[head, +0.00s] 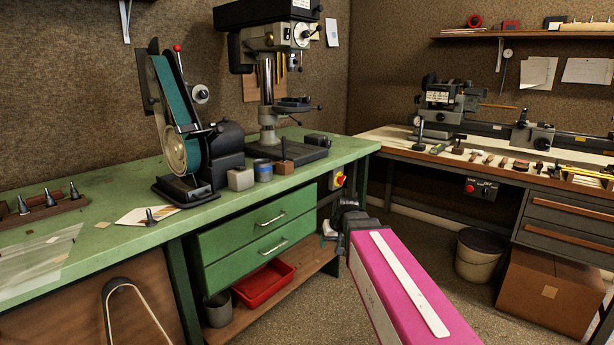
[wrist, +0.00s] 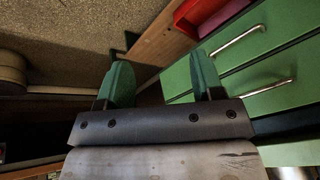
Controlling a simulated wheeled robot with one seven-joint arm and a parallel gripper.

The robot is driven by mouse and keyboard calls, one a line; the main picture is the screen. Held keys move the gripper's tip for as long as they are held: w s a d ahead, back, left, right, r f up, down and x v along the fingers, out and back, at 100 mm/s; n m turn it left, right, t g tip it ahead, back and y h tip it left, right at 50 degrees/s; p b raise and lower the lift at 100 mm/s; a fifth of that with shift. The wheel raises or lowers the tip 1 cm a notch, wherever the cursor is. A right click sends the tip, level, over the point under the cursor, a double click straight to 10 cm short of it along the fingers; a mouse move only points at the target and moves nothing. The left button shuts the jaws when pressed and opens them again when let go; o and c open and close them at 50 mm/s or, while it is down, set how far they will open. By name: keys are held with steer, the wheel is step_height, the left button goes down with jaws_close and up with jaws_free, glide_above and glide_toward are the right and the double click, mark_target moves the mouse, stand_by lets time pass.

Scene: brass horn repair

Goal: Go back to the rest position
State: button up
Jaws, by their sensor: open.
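My gripper (wrist: 163,78) shows in the wrist view with its two green fingers spread apart and nothing between them. In the head view my pink arm reaches from the lower right toward the bench, and the dark gripper end (head: 338,222) is partly hidden behind it. It hangs below the green bench top, to the right of the green drawers (head: 258,235). It appears clear of the bench, but the exact gap cannot be told.
The green bench (head: 110,236) carries a belt sander (head: 180,135), a drill press (head: 268,90), and a small cone-shaped piece (head: 150,217). A red tray (head: 264,284) sits on the shelf below. A lathe bench (head: 400,150), a bin (head: 480,256) and a cardboard box (head: 548,292) stand right. Some floor is open between.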

steer(key=s+d+f+m+g+h, duration=0.1)
steer(key=s+d+f, duration=0.4)
steer(key=s+f, duration=0.1)
steer(key=s+d+f+g+h, duration=0.1)
steer(key=s+d+f+g, duration=0.1)
steer(key=s+d+f, duration=0.3)
step_height(320, 180, down, 4)
steer(key=s, duration=0.2)
steer(key=shift+s+r+m, duration=0.15)
steer(key=shift+s+m, duration=0.15)
steer(key=shift+m, duration=0.1)
